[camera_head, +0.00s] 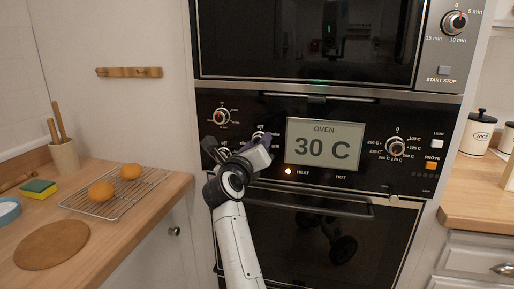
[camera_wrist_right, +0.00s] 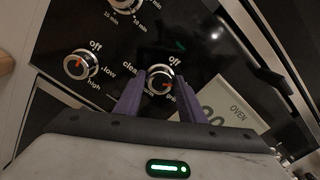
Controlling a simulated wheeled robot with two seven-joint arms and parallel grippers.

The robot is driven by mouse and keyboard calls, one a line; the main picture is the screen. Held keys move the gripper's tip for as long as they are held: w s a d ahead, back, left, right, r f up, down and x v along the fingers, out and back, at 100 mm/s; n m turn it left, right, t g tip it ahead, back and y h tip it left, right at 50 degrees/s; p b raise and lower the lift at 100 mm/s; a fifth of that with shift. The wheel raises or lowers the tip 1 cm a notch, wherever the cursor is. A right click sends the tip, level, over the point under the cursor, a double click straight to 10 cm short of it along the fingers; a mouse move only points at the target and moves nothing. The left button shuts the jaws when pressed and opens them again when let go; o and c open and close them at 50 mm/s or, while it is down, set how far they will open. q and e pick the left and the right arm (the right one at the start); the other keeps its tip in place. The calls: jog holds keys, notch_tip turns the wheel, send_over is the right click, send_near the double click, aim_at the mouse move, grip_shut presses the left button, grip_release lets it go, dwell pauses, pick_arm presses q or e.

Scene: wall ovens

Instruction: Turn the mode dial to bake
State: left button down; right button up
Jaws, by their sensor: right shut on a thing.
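The mode dial (camera_wrist_right: 159,80) is a round silver knob marked "off", "clean" and a partly hidden word starting with "g". Its red pointer mark aims toward the lower right in the right wrist view, away from "off". In the head view the mode dial (camera_head: 258,136) is just left of the oven display and partly covered by my gripper. My right gripper (camera_wrist_right: 160,95) has its purple fingers on both sides of the dial and is shut on it. It also shows in the head view (camera_head: 262,146). My left gripper is not in view.
The oven display (camera_head: 324,144) reads 30 C. A low/high dial (camera_wrist_right: 83,66) is beside the mode dial, a timer dial (camera_head: 222,117) above, and a temperature dial (camera_head: 396,147) right of the display. The oven door handle (camera_head: 310,204) sticks out below the panel.

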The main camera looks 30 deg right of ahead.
aim_at(261, 104)
dwell(0.6)
jog(key=o, duration=1)
jog(key=shift+o, duration=0.2)
notch_tip(261, 104, up, 9)
jog(key=p, duration=0.8)
jog(key=shift+r, duration=0.5)
